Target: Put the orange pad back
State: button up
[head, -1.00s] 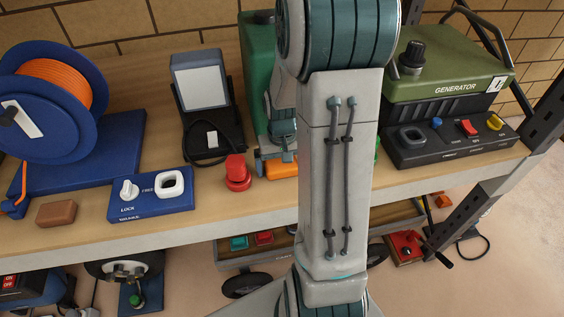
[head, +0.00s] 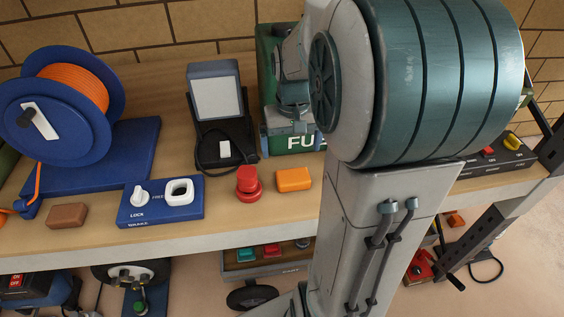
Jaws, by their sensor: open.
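The orange pad (head: 294,180) lies on the wooden shelf top near its front edge, just right of a red push button (head: 248,184). Its whole upper face is in view. My gripper (head: 292,143) is open and empty, behind and apart from the pad, in front of the green can marked "FU" (head: 296,146). My arm hides part of the can and much of the shelf to the right.
A blue brake panel (head: 160,202), a brown block (head: 67,215) and a blue cable reel (head: 110,100) stand to the left. A black stand with a grey screen (head: 216,98) is behind. The generator panel (head: 495,158) is partly hidden at right.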

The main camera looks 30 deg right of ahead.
jog(key=s+a+r+n+t, duration=0.3)
jog(key=s+a, duration=0.7)
jog(key=s, duration=0.1)
jog(key=shift+s+a+r, duration=0.25)
jog(key=shift+s+a, duration=0.05)
jog(key=shift+s, duration=0.05)
dwell(0.5)
